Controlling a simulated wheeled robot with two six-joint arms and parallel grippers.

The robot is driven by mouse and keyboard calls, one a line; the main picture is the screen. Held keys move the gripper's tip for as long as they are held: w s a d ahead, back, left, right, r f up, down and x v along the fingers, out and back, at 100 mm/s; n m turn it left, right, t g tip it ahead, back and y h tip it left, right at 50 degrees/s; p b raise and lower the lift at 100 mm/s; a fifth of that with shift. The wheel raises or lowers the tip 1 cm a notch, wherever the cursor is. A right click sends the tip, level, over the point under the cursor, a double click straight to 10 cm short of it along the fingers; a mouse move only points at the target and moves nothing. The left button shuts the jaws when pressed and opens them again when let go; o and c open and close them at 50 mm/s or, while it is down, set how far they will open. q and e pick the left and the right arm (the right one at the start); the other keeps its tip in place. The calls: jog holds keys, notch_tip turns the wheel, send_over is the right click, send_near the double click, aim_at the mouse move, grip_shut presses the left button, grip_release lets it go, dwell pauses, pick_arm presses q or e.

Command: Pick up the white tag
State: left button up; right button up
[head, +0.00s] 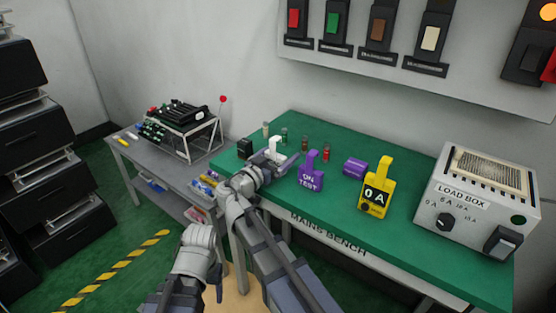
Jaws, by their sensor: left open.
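The white tag (275,146) stands on the green bench top, at the left part of the bench. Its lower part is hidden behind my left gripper. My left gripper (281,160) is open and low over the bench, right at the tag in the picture. I cannot tell whether the fingers are around the tag or touching it. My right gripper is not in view.
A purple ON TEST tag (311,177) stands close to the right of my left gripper. Small coloured posts (304,144) stand behind.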

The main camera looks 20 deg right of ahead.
jog(key=shift+d, duration=0.1)
jog(key=c, duration=1)
jog(key=shift+c, duration=0.2)
jog(key=shift+r, duration=0.1)
